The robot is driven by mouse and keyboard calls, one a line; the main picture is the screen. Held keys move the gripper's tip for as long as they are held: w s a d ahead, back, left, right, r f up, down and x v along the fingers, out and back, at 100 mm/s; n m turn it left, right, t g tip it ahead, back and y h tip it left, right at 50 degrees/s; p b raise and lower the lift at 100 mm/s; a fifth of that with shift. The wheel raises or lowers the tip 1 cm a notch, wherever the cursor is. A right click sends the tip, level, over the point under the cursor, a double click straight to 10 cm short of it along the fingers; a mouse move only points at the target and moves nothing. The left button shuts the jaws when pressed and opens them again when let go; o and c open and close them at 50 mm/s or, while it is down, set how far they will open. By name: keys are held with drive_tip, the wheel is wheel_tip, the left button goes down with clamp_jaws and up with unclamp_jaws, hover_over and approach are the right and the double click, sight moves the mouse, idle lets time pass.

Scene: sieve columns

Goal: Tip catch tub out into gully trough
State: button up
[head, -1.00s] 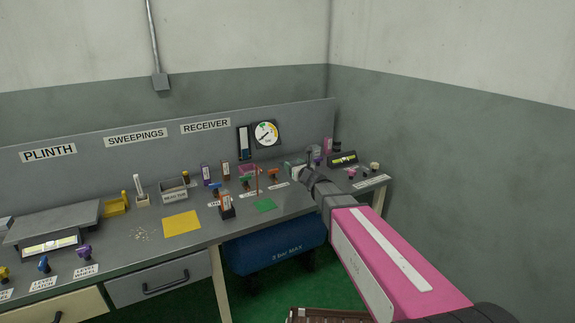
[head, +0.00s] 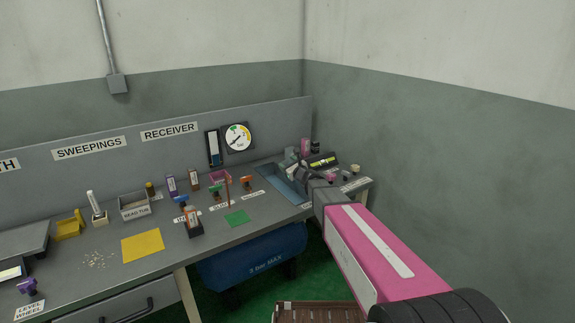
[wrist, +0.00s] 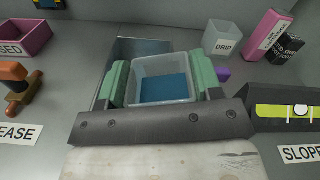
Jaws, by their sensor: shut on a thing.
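My gripper (wrist: 162,84) has green pads on both sides of a translucent pale tub (wrist: 166,64), apparently the catch tub, and is shut on it. The tub's open top faces the wrist camera. A flat blue area shows inside it; I cannot tell whether this is contents or something seen through the wall. The gully trough (head: 284,186) is a blue-grey recess at the right end of the bench. Its metal side (wrist: 140,46) shows behind the tub in the wrist view. In the head view my gripper (head: 300,172) is over the trough's right side, and the tub is mostly hidden.
A grey DRIP cup (wrist: 222,40), a pink box (wrist: 266,34), a black box (wrist: 285,46) and a spirit level (wrist: 294,110) stand right of the tub. An orange-handled valve (wrist: 14,86) and a pink tray (wrist: 24,36) are left. A wall closes the right side.

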drive_tip(key=n, duration=0.5)
drive_tip(key=shift+a+f+n, duration=0.1)
drive_tip(key=shift+f+n, duration=0.15)
drive_tip(key=shift+n, duration=0.05)
drive_tip(key=shift+s+a+n, duration=0.2)
drive_tip(key=shift+n, duration=0.8)
drive_tip(key=n, duration=0.4)
drive_tip(key=shift+s+a+f, duration=0.2)
drive_tip(key=shift+a, duration=0.1)
drive_tip(key=n, duration=0.3)
drive_tip(key=a+n, duration=0.1)
drive_tip(key=n, duration=0.1)
drive_tip(key=shift+s, duration=0.3)
